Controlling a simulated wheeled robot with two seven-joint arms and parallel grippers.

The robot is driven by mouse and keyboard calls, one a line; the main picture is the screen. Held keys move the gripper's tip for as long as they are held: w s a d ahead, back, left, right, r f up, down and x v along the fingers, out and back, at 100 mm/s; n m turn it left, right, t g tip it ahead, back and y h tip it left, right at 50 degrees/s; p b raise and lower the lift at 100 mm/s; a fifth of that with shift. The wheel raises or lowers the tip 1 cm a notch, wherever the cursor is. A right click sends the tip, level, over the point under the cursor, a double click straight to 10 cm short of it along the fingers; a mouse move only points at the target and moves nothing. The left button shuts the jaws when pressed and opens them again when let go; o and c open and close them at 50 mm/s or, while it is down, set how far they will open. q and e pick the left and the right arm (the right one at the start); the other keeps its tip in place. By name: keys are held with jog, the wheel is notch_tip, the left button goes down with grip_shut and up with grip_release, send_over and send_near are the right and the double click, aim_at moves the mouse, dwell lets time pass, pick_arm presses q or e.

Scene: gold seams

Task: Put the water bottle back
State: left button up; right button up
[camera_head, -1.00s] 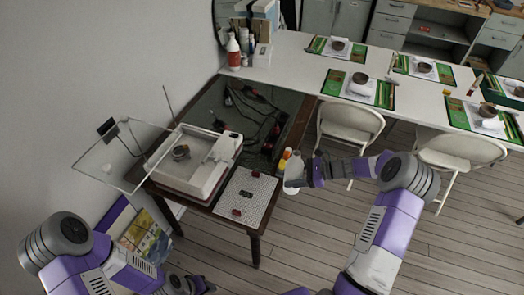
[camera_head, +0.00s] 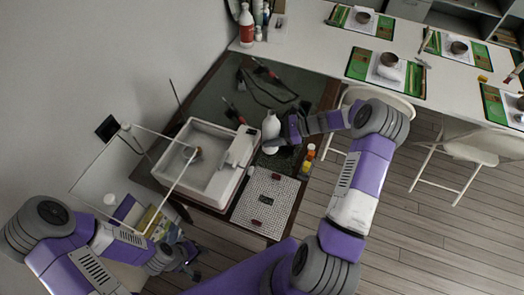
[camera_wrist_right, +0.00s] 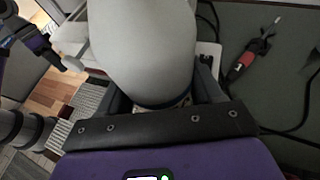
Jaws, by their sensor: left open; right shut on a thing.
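The white water bottle (camera_head: 270,128) is upright at the dark table, just right of the white basin. My right gripper (camera_head: 284,137) is shut on it from the right. In the right wrist view the bottle (camera_wrist_right: 150,45) fills the space between the fingers, and its lower part shows a coloured band. I cannot tell whether its base touches the table. My left gripper (camera_head: 182,262) is low at the left, below the basin, open and apart from the bottle.
The white basin (camera_head: 225,185) with a clear panel stands on the dark table (camera_head: 205,105). A perforated mat (camera_head: 285,195) with small red items lies in front. Small capped bottles (camera_head: 309,155) stand at the right edge. Cables and red-handled tools (camera_head: 238,113) lie behind. White chairs (camera_head: 390,105) stand at right.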

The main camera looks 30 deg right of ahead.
aim_at(270, 149)
notch_tip(270, 149, down, 9)
jog(key=shift+r+b, duration=0.1)
jog(key=shift+b, duration=0.45)
jog(key=o, duration=1.2)
jog(key=v, duration=1.2)
jog(key=shift+r, duration=0.1)
jog(key=shift+s, duration=0.1)
